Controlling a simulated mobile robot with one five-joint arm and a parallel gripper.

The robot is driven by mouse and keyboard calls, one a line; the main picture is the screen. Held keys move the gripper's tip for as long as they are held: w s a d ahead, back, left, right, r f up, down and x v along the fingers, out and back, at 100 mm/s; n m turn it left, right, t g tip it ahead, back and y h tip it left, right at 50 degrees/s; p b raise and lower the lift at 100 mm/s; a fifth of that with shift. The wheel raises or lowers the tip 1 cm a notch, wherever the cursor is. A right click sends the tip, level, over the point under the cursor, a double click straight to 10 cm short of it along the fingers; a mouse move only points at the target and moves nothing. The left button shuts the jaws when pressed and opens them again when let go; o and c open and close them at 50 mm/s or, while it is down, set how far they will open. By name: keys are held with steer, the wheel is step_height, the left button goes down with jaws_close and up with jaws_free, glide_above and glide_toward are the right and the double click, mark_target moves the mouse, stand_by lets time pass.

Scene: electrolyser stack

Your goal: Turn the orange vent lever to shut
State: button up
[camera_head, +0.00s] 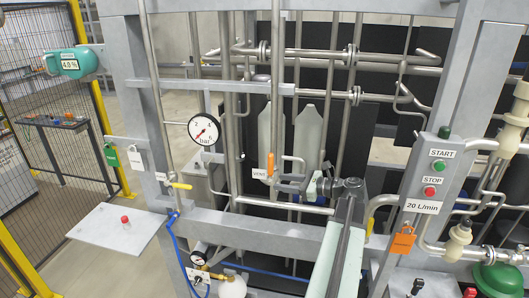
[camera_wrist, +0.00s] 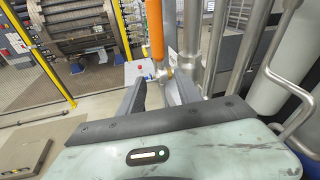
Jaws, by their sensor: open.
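The orange vent lever (camera_head: 270,163) stands upright on a pipe beside the white VENT label (camera_head: 259,174) in the head view. In the wrist view the lever (camera_wrist: 155,30) runs up out of the top edge, with a brassy fitting below it. My gripper (camera_head: 284,182) is just right of and below the lever in the head view. In the wrist view my gripper (camera_wrist: 158,78) is open, with its two grey fingers apart. The lever shows ahead of and above the gap between the fingertips. No contact is visible, and the exact distance cannot be told.
Steel pipes (camera_head: 325,54) run around and behind the lever. A pressure gauge (camera_head: 204,130) and a yellow-handled valve (camera_head: 181,185) are to the left. A grey frame beam (camera_head: 240,222) crosses below. A START/STOP box (camera_head: 428,175) and an orange padlock (camera_head: 403,240) are to the right.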

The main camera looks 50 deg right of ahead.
mark_target(271, 169)
step_height(271, 169, up, 8)
steer(key=m+t+y+p, duration=0.1)
steer(key=t+p, duration=0.1)
steer(key=x, duration=0.8)
steer(key=shift+w+f, duration=0.2)
steer(key=shift+f, duration=0.1)
jaws_close()
stand_by(0.8)
